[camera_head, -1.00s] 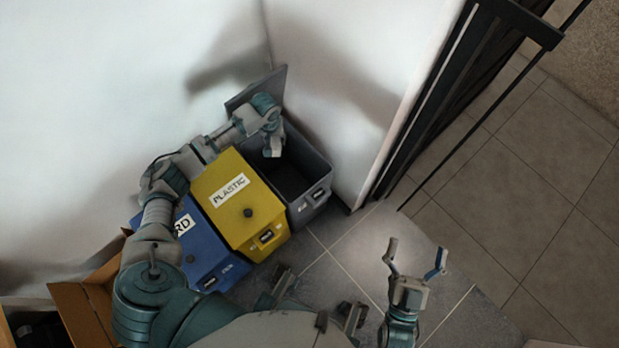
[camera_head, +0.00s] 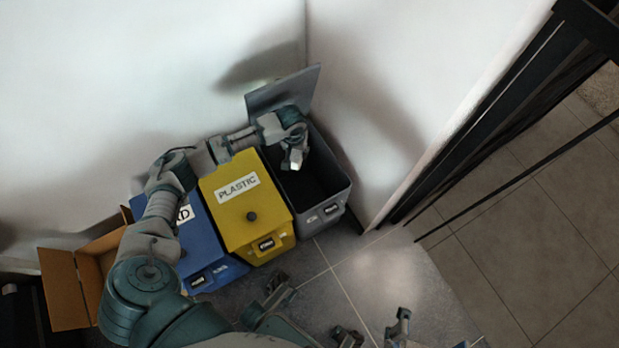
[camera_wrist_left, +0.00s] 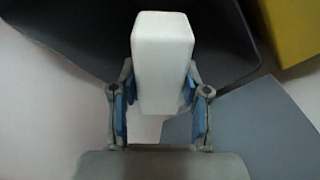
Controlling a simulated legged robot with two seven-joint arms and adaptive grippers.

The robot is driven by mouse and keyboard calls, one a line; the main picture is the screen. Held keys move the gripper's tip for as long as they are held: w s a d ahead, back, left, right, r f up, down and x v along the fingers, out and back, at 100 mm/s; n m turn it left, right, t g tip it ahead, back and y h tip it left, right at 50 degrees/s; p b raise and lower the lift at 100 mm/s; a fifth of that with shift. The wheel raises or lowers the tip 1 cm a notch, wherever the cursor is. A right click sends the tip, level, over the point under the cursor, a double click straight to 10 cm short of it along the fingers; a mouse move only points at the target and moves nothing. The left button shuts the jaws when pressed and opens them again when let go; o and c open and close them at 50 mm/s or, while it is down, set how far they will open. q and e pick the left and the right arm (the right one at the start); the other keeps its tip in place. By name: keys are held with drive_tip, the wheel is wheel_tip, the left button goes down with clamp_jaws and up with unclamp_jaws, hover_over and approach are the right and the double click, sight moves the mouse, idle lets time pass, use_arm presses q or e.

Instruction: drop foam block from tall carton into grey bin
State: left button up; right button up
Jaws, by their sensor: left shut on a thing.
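A white foam block (camera_wrist_left: 162,62) is held between the two blue-padded fingers of my left gripper (camera_wrist_left: 158,100) in the left wrist view. In the head view my left gripper (camera_head: 294,160) is over the open grey bin (camera_head: 340,192), with a small white bit of the block showing at its tip. The bin's lid (camera_head: 284,92) stands raised at the back, and its inside is dark. An open brown carton (camera_head: 64,288) is at the lower left, partly hidden by my left arm. My right gripper (camera_head: 400,330) is at the bottom edge, only partly in view.
A yellow bin marked PLASTIC (camera_head: 262,222) stands shut to the left of the grey bin. A blue bin (camera_head: 200,240) stands beside it, partly behind my left arm. White walls close in behind the bins. Tiled floor (camera_head: 370,270) is free at the front right.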

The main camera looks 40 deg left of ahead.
use_arm(q)
drive_tip(key=shift+d+r, duration=0.2)
drive_tip(key=shift+d, duration=0.1)
drive_tip(key=o, duration=0.8)
drive_tip(key=shift+a+f, duration=0.1)
drive_tip(key=shift+a, duration=0.15)
drive_tip(key=r, duration=0.4)
drive_tip(key=s+r, duration=0.1)
drive_tip(key=r, duration=0.6)
drive_tip(key=shift+s+d+r, duration=0.15)
drive_tip(key=shift+d+r, duration=0.05)
drive_tip(key=shift+r, duration=0.15)
